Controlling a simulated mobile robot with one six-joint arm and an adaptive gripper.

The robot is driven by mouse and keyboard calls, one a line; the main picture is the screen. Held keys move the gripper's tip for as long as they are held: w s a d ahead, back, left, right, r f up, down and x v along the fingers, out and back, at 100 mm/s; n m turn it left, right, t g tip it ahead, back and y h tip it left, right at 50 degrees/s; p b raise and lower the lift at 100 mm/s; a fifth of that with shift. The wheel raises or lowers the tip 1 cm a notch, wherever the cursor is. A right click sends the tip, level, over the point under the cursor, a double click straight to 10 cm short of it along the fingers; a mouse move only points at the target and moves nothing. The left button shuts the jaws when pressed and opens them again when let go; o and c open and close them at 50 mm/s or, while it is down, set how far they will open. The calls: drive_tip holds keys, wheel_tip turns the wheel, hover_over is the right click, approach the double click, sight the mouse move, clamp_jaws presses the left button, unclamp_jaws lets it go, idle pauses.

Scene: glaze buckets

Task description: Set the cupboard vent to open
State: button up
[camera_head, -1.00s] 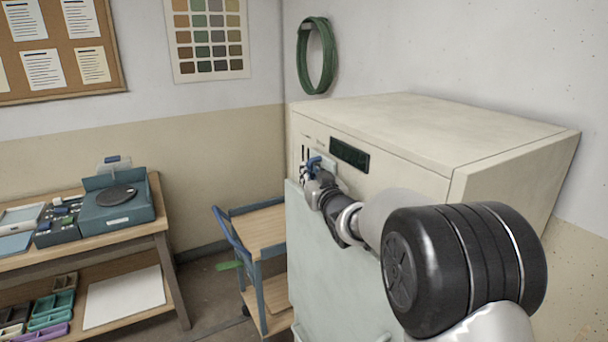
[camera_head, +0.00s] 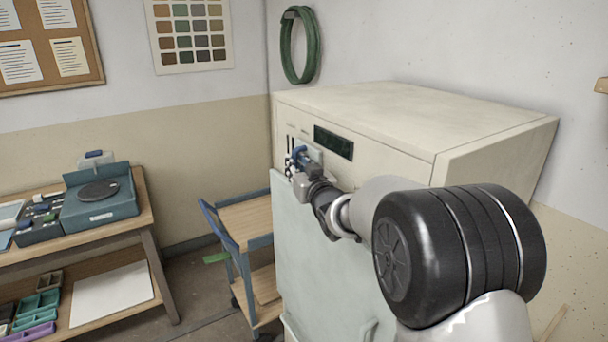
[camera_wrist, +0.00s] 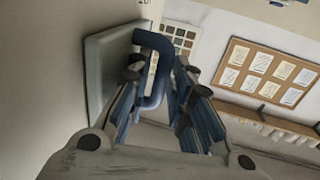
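The cream cupboard (camera_head: 400,110) stands at the right, with a dark display and narrow slots on its front. A blue U-shaped handle (camera_wrist: 160,45) stands out from a pale plate (camera_wrist: 101,75) on that front; I take it for the vent's handle. The plate shows in the head view (camera_head: 314,152), largely behind my gripper (camera_head: 298,160). In the wrist view, my gripper (camera_wrist: 160,78) has its fingers apart, one on each side of the handle's bar. Whether either finger touches the bar is unclear. The vent's setting cannot be read.
A pale door panel (camera_head: 315,235) lies below my wrist on the cupboard front. A blue-framed trolley (camera_head: 245,220) stands left of it. A workbench (camera_head: 130,222) with a teal scale (camera_head: 98,210) is at the far left. Floor shows between bench and trolley.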

drive_tip(key=v, duration=1.1)
drive_tip(key=shift+f, duration=0.1)
